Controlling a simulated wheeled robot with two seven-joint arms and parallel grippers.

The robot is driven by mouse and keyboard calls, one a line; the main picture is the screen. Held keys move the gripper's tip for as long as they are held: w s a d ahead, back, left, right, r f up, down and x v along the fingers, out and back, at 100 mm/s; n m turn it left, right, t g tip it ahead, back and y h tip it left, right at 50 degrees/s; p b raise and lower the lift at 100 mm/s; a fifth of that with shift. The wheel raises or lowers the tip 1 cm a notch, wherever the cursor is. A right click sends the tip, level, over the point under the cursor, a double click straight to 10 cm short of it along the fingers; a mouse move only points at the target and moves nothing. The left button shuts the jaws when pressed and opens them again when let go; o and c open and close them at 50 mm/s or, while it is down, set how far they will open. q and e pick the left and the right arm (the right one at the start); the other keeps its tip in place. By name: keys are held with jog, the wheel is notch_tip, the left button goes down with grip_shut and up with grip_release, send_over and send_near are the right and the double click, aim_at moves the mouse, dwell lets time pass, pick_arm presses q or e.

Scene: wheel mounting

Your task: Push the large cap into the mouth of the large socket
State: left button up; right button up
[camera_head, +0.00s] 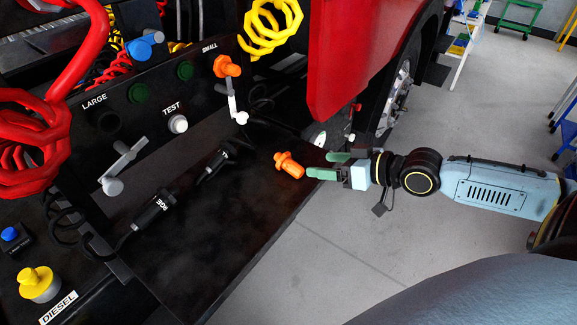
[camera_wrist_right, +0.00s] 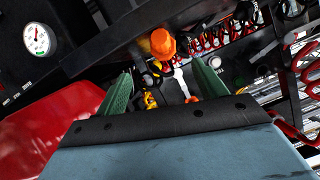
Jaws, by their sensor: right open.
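An orange cap (camera_head: 289,164), which I take to be the large cap, is at the right corner of the black shelf (camera_head: 235,215). It also shows in the right wrist view (camera_wrist_right: 162,43), just beyond the fingertips. My right gripper (camera_head: 325,165) is open and empty, its green fingers pointing left at the cap. I cannot tell whether a fingertip touches it. The large socket (camera_head: 108,122) is a dark round opening beside the LARGE label on the black panel; nothing shows in its mouth. My left gripper is not in view.
Another orange cap (camera_head: 227,66) sits by the SMALL label. A grey lever (camera_head: 122,165) sticks out below the large socket. Black cable plugs (camera_head: 153,210) lie on the shelf's left part. Red coiled hose (camera_head: 35,140) hangs at the left. The shelf's middle is clear.

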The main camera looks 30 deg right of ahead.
aim_at(295, 163)
jog(key=shift+x, duration=1.9)
jog(key=shift+a+x, duration=0.25)
jog(key=shift+x, duration=2.55)
jog(key=shift+s, duration=0.15)
jog(key=c, duration=1.1)
